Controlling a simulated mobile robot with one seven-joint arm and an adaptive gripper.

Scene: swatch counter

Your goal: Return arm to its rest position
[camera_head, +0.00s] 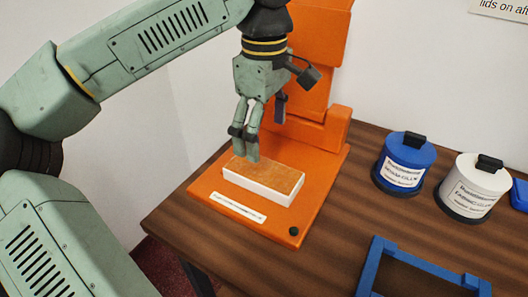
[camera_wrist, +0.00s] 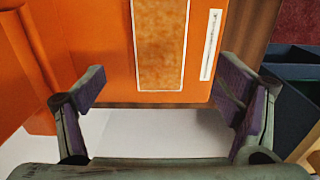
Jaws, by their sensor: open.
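My gripper (camera_head: 262,134) hangs pointing down from my pale green arm, over the base of the orange stand (camera_head: 300,215). A white block with a mottled orange-brown top (camera_head: 265,178) lies on that base. In the wrist view my gripper's fingers (camera_wrist: 163,92) are spread wide, with nothing between them. The block's top (camera_wrist: 160,45) shows there beyond the fingers. In the head view one finger overlaps the block's back left end; whether it touches cannot be told.
The orange upright rises behind my gripper. A blue lidded pot (camera_head: 403,163) and a white lidded pot (camera_head: 470,188) stand right on the brown wooden table (camera_head: 340,205). A blue frame (camera_head: 430,262) lies at the front right. A white wall is behind.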

